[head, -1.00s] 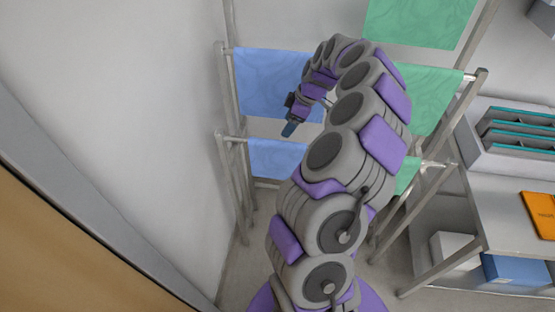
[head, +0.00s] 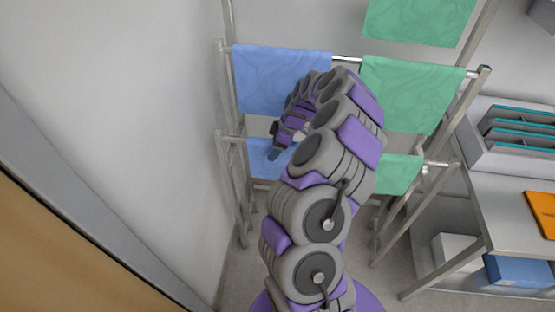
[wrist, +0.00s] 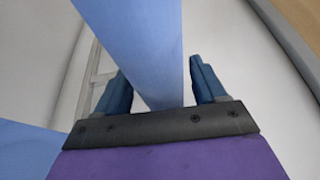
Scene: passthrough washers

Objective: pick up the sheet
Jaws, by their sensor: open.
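Two blue sheets hang on the rack at the left, an upper blue sheet (head: 265,75) on the top rail and a lower blue sheet (head: 260,165) on the rail below. My gripper (head: 274,154) is in front of the lower sheet in the head view, just below the upper sheet's bottom edge. In the wrist view my gripper (wrist: 158,65) is open, with a blue sheet (wrist: 135,30) showing between its blue fingers. I cannot tell whether they touch it. More blue cloth (wrist: 22,145) shows at the lower left. My arm hides part of the rack.
Green sheets hang to the right, on the top rail (head: 415,95), lower down (head: 398,175) and above (head: 420,18). A metal table (head: 505,215) with an orange item (head: 541,215) stands at right. A white wall (head: 120,100) is close on the left.

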